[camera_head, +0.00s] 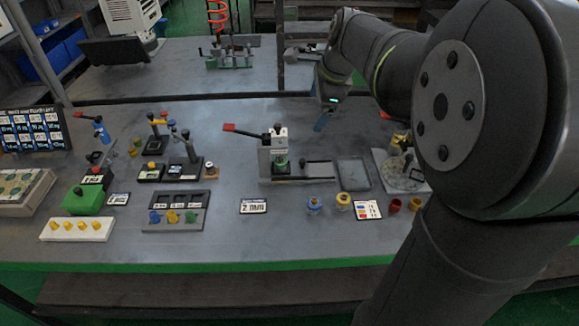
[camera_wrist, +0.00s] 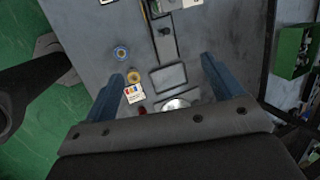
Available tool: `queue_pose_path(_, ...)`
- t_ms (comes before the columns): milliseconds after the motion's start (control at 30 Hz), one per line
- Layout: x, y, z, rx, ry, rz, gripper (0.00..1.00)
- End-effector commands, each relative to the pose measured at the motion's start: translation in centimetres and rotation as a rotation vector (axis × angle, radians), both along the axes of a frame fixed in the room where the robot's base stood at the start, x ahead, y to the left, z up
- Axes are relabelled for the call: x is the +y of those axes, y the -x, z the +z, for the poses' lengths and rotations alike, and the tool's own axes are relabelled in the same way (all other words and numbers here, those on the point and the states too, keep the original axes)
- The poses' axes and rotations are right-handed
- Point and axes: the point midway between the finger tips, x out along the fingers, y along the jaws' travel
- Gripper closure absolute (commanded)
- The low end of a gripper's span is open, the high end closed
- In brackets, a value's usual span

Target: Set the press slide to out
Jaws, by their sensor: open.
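The press (camera_head: 272,152) is a grey block with a red-tipped lever, standing at the middle of the table. Its slide (camera_head: 305,171) is a low grey rail with a dark slot and a small dark knob (camera_head: 302,162), running out to the right of the press. A small green part (camera_head: 281,163) shows under the press head. In the wrist view, the slide (camera_wrist: 167,47) and its knob (camera_wrist: 165,31) show at the top centre. My gripper (camera_head: 322,123) is open and empty, above the table behind and right of the press; its blue fingers (camera_wrist: 165,82) are apart in the wrist view.
A flat grey plate (camera_head: 353,174) lies right of the slide. A round dial fixture (camera_head: 402,172) stands farther right. Blue (camera_head: 314,204) and yellow (camera_head: 343,201) knobs and a colour card (camera_head: 367,206) lie in front.

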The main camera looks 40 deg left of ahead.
Motion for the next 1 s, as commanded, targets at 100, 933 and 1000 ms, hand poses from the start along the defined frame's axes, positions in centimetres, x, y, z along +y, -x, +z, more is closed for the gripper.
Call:
queue_pose_path(100, 0.8, -0.6, -0.6, 0.022, 0.025, -0.022, 0.39)
queue_pose_path(933, 9.1, -7.0, -10.4, 0.184, 0.36, -0.421, 0.59)
queue_pose_path(1000, 9.0, -6.9, -11.5, 0.184, 0.361, -0.421, 0.59)
